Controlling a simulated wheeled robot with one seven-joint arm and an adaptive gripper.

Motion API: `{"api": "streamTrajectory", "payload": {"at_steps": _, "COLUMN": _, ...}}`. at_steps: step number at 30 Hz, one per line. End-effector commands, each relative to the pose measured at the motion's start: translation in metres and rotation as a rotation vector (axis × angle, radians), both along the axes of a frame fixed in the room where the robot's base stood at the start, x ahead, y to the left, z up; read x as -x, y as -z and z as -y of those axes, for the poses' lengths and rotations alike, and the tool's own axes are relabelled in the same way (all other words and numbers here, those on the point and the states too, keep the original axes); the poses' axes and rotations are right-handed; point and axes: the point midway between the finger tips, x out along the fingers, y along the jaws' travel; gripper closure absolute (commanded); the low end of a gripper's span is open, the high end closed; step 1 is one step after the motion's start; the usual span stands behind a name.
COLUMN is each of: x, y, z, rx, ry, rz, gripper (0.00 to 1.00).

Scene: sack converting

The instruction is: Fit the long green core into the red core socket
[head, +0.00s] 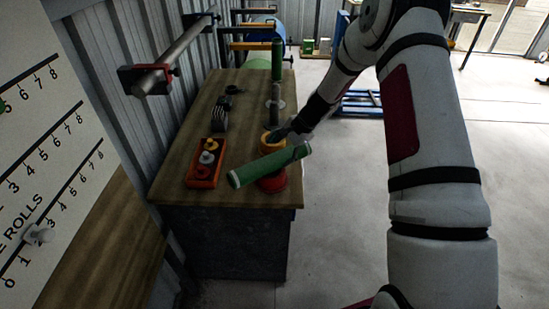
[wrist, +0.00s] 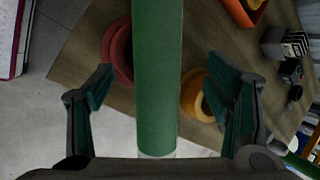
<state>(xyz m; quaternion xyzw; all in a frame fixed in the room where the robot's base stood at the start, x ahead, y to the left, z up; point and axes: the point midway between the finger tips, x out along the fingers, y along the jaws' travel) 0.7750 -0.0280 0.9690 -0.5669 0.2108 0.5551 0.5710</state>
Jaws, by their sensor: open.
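The long green core (head: 262,168) lies slanted across the front of the bench in the head view, over the red core socket (head: 274,185), and hides part of it. In the wrist view the core (wrist: 157,75) runs lengthwise between the two fingers of my gripper (wrist: 162,82), with a visible gap on each side. My gripper (head: 284,134) is open, at the bench's right edge beside the yellow socket (head: 267,147). The red socket also shows left of the core in the wrist view (wrist: 112,48), and the yellow socket right of it (wrist: 192,98). I cannot tell whether the core touches either socket.
An orange tray (head: 204,183) with small parts stands left on the wooden bench (head: 232,192). Dark blocks (head: 220,119) lie behind it. An upright post with a green top (head: 277,60) stands farther back. A wall-mounted bar (head: 182,48) juts out at left.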

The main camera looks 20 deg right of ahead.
Motion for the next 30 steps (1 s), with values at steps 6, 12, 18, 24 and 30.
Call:
{"api": "streamTrajectory", "payload": {"at_steps": 6, "x": 0.011, "y": -0.036, "z": 0.017, "rx": 0.001, "ry": 0.001, "rz": 0.001, "gripper": 0.28}}
{"api": "streamTrajectory", "payload": {"at_steps": 12, "x": 0.018, "y": -0.052, "z": 0.024, "rx": 0.000, "ry": 0.001, "rz": 0.000, "gripper": 0.28}}
{"api": "streamTrajectory", "payload": {"at_steps": 18, "x": 0.028, "y": -0.090, "z": 0.016, "rx": 0.041, "ry": -0.073, "rz": 0.033, "gripper": 0.28}}
{"api": "streamTrajectory", "payload": {"at_steps": 24, "x": 0.068, "y": -0.171, "z": -0.007, "rx": 0.162, "ry": -0.271, "rz": 0.113, "gripper": 0.28}}
{"api": "streamTrajectory", "payload": {"at_steps": 30, "x": 0.126, "y": -0.241, "z": -0.028, "rx": 0.297, "ry": -0.469, "rz": 0.188, "gripper": 0.28}}
